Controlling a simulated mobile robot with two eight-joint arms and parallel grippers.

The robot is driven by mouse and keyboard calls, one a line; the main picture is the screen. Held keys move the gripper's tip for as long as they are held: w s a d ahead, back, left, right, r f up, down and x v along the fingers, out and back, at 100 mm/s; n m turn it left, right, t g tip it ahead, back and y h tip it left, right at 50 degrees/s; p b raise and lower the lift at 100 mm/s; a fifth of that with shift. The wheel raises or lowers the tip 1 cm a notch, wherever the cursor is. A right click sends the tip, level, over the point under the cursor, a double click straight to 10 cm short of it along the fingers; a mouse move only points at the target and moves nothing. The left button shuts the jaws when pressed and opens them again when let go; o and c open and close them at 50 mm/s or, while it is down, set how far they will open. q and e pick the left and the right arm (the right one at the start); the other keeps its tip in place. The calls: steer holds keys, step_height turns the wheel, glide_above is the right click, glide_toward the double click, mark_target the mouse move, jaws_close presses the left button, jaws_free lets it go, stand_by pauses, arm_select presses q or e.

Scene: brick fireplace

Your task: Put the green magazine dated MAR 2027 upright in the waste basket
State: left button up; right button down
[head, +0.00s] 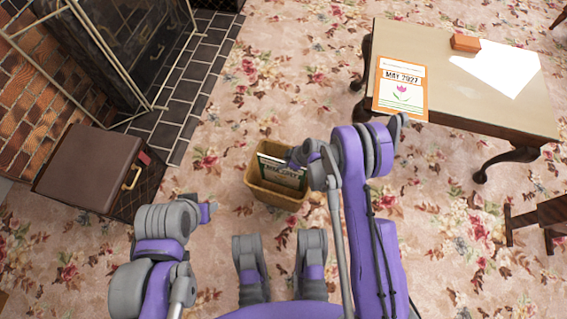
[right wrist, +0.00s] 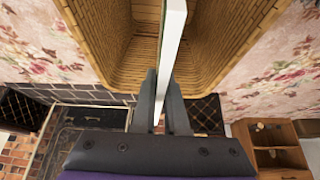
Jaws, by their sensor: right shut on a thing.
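The green magazine (head: 281,170) stands upright, at least partly inside the tan wicker waste basket (head: 277,195) in the head view. Its printed date is small and partly hidden by my right arm. My right gripper (head: 298,157) is at the magazine's upper right edge. In the right wrist view the right gripper (right wrist: 162,92) is shut on the magazine (right wrist: 172,45), seen edge-on, with the wicker walls of the basket (right wrist: 110,55) on both sides. Whether the magazine touches the basket's floor is hidden. My left gripper (head: 208,212) is left of the basket, and its fingers are not clear.
A table (head: 450,95) at the upper right bears an orange magazine (head: 402,87) dated MAY 2027 and a small orange-brown block (head: 465,43). A brown case (head: 90,167) stands left by the brick fireplace (head: 40,85). Flowered carpet (head: 230,125) around the basket is clear.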

steer(key=c, duration=0.9)
jaws_free()
steer(key=shift+o, duration=0.2)
steer(key=p+v, duration=0.2)
steer(key=v, duration=0.9)
steer(key=shift+p, duration=0.4)
steer(key=shift+f, duration=0.1)
